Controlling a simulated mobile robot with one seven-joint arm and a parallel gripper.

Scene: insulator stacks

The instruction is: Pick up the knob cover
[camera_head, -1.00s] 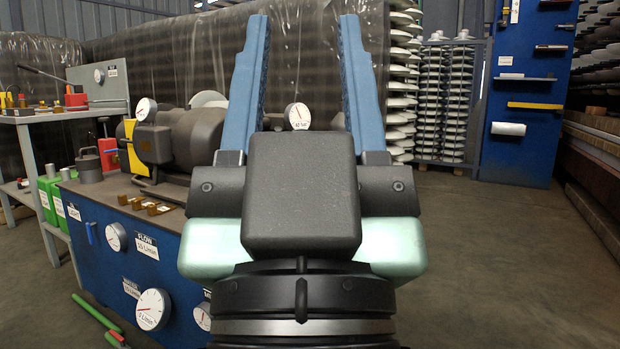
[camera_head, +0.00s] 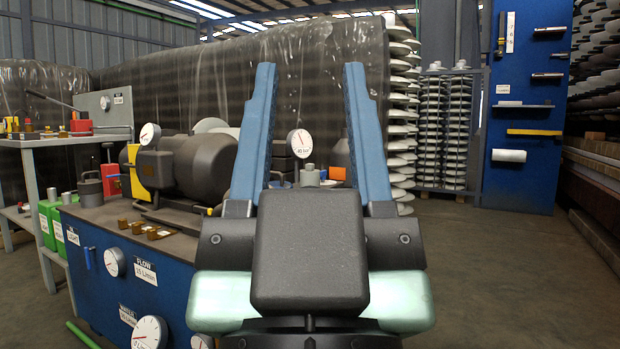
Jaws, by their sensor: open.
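My gripper (camera_head: 309,75) is in the middle of the view, pointing away from the camera. Its two blue fingers stand wide apart with nothing held between them. I cannot pick out a knob cover for certain. Several small brass-coloured pieces (camera_head: 137,227) lie on the top of the blue bench (camera_head: 115,262) to the left of my gripper. Beyond and between the fingers, a grey cylindrical part (camera_head: 309,176) and a round white gauge (camera_head: 299,143) show. My gripper hides part of the bench's right side.
A dark pump or motor (camera_head: 190,165) stands on the bench. A grey side table (camera_head: 60,142) with small items is at the far left. Insulator stacks (camera_head: 400,100) and a blue tool board (camera_head: 520,185) are behind. The floor at right is clear.

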